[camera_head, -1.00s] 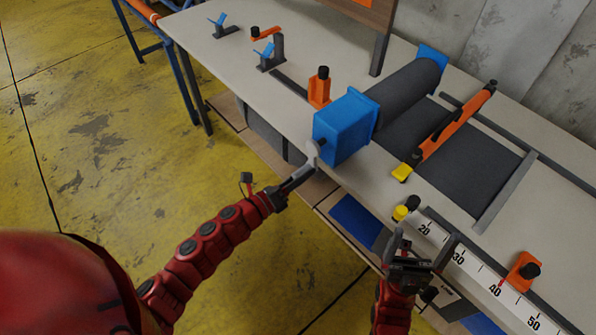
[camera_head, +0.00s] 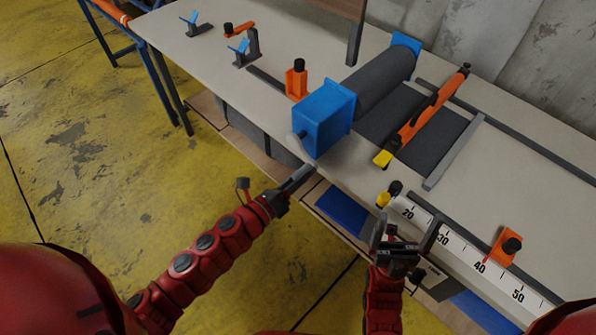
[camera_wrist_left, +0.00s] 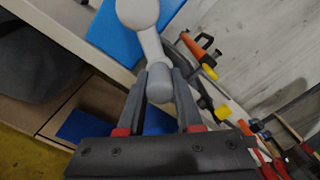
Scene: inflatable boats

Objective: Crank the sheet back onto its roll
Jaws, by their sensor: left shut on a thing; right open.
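The grey sheet (camera_head: 431,142) runs from its dark roll (camera_head: 383,82) across the table, under an orange bar, to a grey end strip (camera_head: 454,152). The blue housing (camera_head: 323,118) at the roll's near end carries a light grey crank (camera_head: 299,134). My left gripper (camera_head: 306,172) is at the table's front edge, shut on the crank's handle; the left wrist view shows the grey handle (camera_wrist_left: 160,84) between its fingers. In the head view the grip itself is mostly hidden. My right gripper (camera_head: 405,238) is open and empty near the ruler.
The orange bar (camera_head: 432,104) with a yellow end (camera_head: 383,158) spans the sheet.

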